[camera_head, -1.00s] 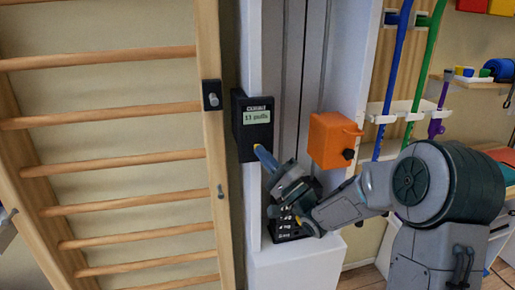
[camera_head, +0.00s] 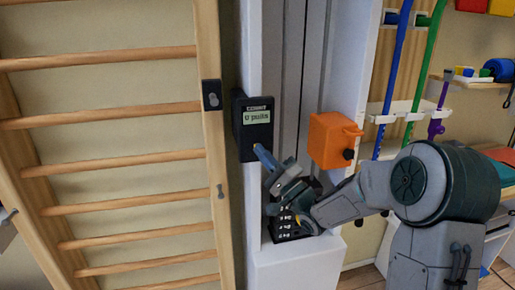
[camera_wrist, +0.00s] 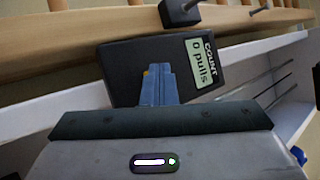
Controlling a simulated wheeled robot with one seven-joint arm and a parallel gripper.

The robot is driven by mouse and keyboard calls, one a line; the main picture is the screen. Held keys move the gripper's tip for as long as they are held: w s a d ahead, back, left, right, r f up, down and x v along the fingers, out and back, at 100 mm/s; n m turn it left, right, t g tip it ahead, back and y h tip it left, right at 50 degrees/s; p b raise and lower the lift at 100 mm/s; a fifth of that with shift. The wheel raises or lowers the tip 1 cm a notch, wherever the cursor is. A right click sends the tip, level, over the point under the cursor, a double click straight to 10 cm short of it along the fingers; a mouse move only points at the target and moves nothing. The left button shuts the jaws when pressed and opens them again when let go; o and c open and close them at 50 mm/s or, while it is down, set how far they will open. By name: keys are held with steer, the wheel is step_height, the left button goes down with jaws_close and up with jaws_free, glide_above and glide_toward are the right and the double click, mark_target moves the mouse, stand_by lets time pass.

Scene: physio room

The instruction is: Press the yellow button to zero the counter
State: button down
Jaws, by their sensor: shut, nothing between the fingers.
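The black counter box (camera_head: 247,140) is fixed to the white post in the head view, and its display reads "0 pulls". The counter also fills the upper middle of the wrist view (camera_wrist: 125,60), with "COUNT" and "0 pulls" legible on its screen. My gripper (camera_head: 257,150) is shut and empty, its blue fingertips at the lower part of the counter's face. In the wrist view my gripper's fingertips (camera_wrist: 155,72) are over the counter's front. Only a small yellow sliver of the button (camera_wrist: 146,73) shows beside the fingertips; the rest is hidden behind them.
Wooden wall bars (camera_head: 120,125) stand just left of the counter. An orange box (camera_head: 333,140) with a black knob is on the post to the right. A black weight stack (camera_head: 285,226) sits below my gripper. Blue and green poles hang at the right.

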steer(key=shift+s, duration=0.1)
steer(key=shift+s+d, duration=0.25)
steer(key=shift+s, duration=0.5)
steer(key=shift+s, duration=0.1)
steer(key=s, duration=0.2)
steer(key=s+d, duration=0.1)
steer(key=s, duration=0.1)
steer(key=shift+s+d, duration=0.2)
steer(key=shift+s, duration=0.1)
